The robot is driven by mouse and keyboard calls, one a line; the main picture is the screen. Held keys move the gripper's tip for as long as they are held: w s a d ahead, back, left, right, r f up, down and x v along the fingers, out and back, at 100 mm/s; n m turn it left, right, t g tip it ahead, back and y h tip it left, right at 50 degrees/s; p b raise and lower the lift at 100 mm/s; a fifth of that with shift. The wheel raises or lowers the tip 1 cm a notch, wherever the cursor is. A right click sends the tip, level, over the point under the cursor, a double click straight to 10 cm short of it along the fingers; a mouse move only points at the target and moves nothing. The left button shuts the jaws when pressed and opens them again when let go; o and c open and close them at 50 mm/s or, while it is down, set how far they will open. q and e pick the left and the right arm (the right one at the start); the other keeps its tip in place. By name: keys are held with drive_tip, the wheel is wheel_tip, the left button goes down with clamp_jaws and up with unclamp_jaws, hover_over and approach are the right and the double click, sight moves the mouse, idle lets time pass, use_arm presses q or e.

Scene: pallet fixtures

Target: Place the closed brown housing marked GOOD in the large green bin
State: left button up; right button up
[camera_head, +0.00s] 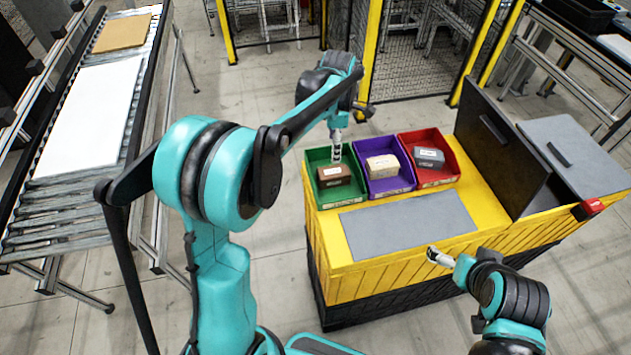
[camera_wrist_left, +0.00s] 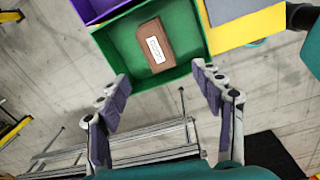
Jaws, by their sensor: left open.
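The brown housing (camera_head: 334,173) sits inside the green bin (camera_head: 313,194) at the left end of the bin row. In the left wrist view the brown housing (camera_wrist_left: 155,45) lies on the green bin's floor (camera_wrist_left: 125,43) with its white label facing up. The label's print is too small to read for certain. My left gripper (camera_head: 336,152) is above the green bin at its back side, apart from the housing. The left wrist view shows its fingers (camera_wrist_left: 160,98) spread and empty. My right gripper (camera_head: 434,254) is over the table's front right part, clear of the bins; its jaws are too small to judge.
A purple bin (camera_head: 378,194) holds a tan box (camera_head: 383,164). A red bin (camera_head: 439,182) holds a grey box (camera_head: 429,158). A grey mat (camera_head: 408,226) on the yellow table is bare. A dark upright panel (camera_head: 500,145) stands at the right. A roller conveyor (camera_head: 60,225) is at the left.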

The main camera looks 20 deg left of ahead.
use_arm(q)
drive_tip(key=s+r+m+t, duration=0.2)
drive_tip(key=s+m+t, duration=0.4)
drive_tip(key=s+m, duration=1.6)
drive_tip(key=shift+s+r+m+t, duration=0.3)
drive_tip(key=shift+s, duration=0.7)
